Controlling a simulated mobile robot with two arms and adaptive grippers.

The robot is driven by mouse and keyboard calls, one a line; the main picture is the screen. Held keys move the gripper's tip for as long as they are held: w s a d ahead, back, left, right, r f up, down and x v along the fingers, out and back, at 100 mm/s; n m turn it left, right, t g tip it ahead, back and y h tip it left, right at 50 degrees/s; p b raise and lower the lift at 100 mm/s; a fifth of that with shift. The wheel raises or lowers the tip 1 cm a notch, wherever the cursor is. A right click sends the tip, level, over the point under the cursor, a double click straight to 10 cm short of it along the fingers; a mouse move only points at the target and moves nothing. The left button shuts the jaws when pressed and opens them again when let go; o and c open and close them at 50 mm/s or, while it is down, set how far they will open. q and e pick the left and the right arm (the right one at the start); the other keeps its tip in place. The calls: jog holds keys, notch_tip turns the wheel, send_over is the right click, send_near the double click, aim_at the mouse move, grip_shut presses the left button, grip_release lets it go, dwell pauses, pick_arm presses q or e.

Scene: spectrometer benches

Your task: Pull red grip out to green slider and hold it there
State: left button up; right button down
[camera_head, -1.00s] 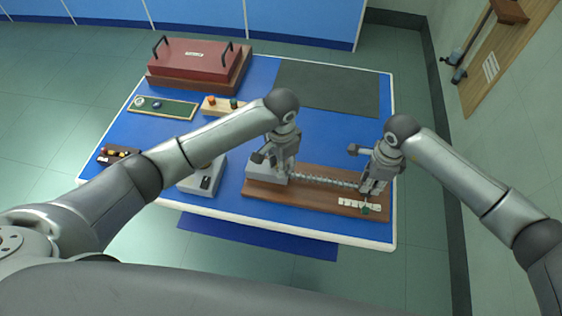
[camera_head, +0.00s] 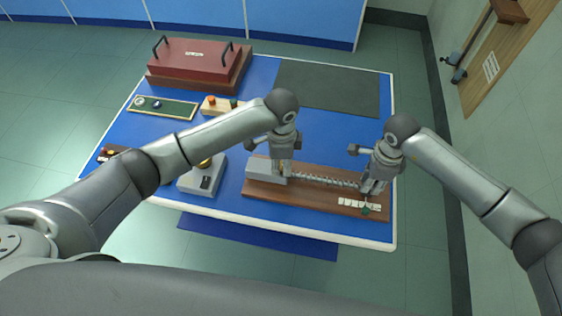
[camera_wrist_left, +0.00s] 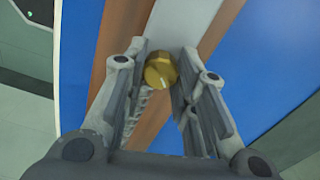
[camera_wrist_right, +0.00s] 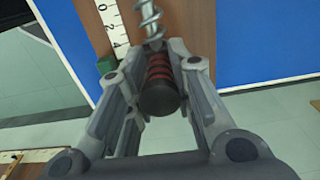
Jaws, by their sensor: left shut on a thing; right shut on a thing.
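The red grip (camera_wrist_right: 159,75), ribbed with a dark end cap, sits on the end of a metal spring (camera_head: 325,180). My right gripper (camera_wrist_right: 165,88) is shut on it, with a finger on each side. The green slider (camera_wrist_right: 106,64) is beside the white scale (camera_wrist_right: 115,32), left of the grip in the right wrist view. It also shows small in the head view (camera_head: 366,210). My left gripper (camera_wrist_left: 162,80) is shut on a brass knob (camera_wrist_left: 160,70) at the grey block (camera_head: 262,169) at the spring's other end. In the head view both grips are mostly hidden by my grippers.
The spring device lies on a brown board (camera_head: 300,201) at the table's front edge. A switch box (camera_head: 207,178) stands to its left. A dark red lidded case (camera_head: 195,62) is at the back left. A dark mat (camera_head: 330,87) lies bare at the back right.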

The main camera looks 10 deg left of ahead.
aim_at(281, 165)
pick_arm(q)
jog(key=shift+w, duration=0.1)
jog(key=o, duration=1)
jog(key=shift+o, duration=0.2)
jog(key=shift+r, duration=0.1)
notch_tip(281, 165, up, 12)
